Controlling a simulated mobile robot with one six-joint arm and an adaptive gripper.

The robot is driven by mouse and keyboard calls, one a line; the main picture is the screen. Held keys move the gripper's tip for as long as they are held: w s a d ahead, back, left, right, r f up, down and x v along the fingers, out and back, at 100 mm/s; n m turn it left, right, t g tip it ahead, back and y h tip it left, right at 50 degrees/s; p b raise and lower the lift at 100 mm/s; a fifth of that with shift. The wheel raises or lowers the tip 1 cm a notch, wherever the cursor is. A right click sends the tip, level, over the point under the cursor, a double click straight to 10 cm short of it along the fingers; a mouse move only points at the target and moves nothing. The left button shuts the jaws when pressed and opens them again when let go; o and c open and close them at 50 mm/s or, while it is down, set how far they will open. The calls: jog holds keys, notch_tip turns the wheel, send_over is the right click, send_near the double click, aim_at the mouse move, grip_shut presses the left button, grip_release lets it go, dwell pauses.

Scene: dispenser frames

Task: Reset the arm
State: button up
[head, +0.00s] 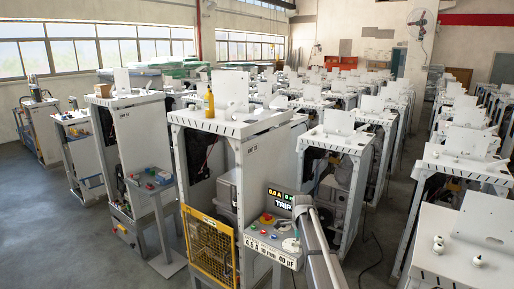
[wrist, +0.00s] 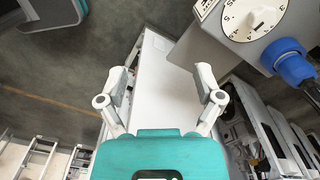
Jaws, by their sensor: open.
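My gripper (wrist: 162,84) is open and empty in the wrist view, its two pale fingers spread in front of its teal body. A grey control box with a white dial (wrist: 255,18) and a blue knob or connector (wrist: 288,62) is beside it at upper right, apart from the fingers. In the head view my arm (head: 320,245) crosses the lower middle, beside the control panel (head: 268,235). My gripper cannot be made out there. The panel's display (head: 281,200) reads "0.0 A" and "TRIP" in lit letters.
A white dispenser frame (head: 230,122) with a yellow bottle (head: 209,102) on top and a yellow mesh guard (head: 208,248) stands behind the panel. Rows of similar frames fill the right and back. A small table (head: 150,184) stands left. Open grey floor (head: 40,235) lies at far left.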

jog(key=s+f+n+b, duration=0.3)
jog(key=s+n, duration=0.3)
jog(key=s, duration=0.4)
jog(key=s+f+n+b, duration=0.4)
jog(key=s+n, duration=0.2)
jog(key=s, duration=0.4)
jog(key=s+f+n+b, duration=0.3)
jog(key=s+n, duration=0.3)
jog(key=s, duration=0.4)
jog(key=shift+f, duration=0.2)
